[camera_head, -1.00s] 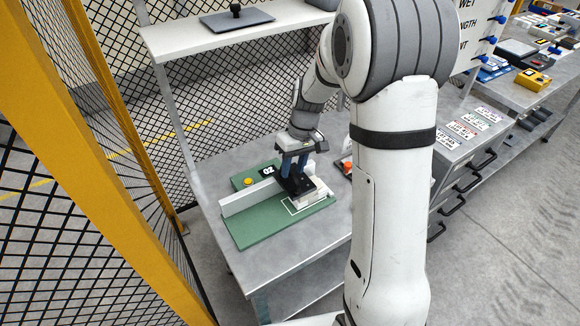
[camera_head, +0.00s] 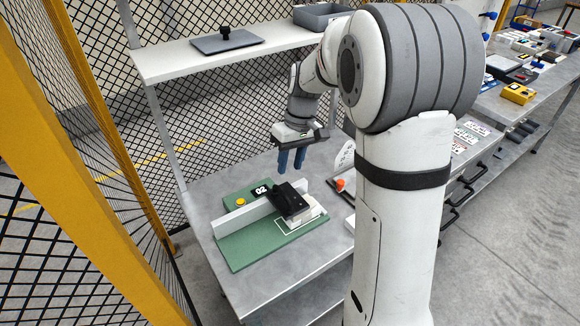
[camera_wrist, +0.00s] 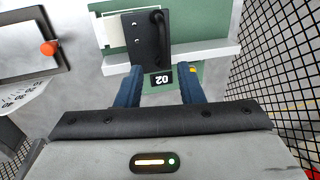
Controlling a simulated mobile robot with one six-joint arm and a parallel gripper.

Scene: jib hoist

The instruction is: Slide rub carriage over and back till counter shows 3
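The black rub carriage (camera_head: 291,203) with its raised handle sits at the right end of the white rail (camera_head: 243,216) on the green board (camera_head: 262,250). It also shows in the wrist view (camera_wrist: 143,45), beside a white block. The counter (camera_head: 261,190) stands behind the rail and reads 02; in the wrist view the counter (camera_wrist: 161,79) shows upside down. My gripper (camera_head: 291,160) is above and behind the carriage, clear of it. In the wrist view, its blue fingers (camera_wrist: 160,88) are spread apart with nothing between them.
A yellow button (camera_head: 241,202) is on the board left of the counter. A tray with an orange knob (camera_head: 340,184) and a white dial stand to the right. A shelf (camera_head: 235,52) runs above the bench's back. Mesh fencing encloses the left and back.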

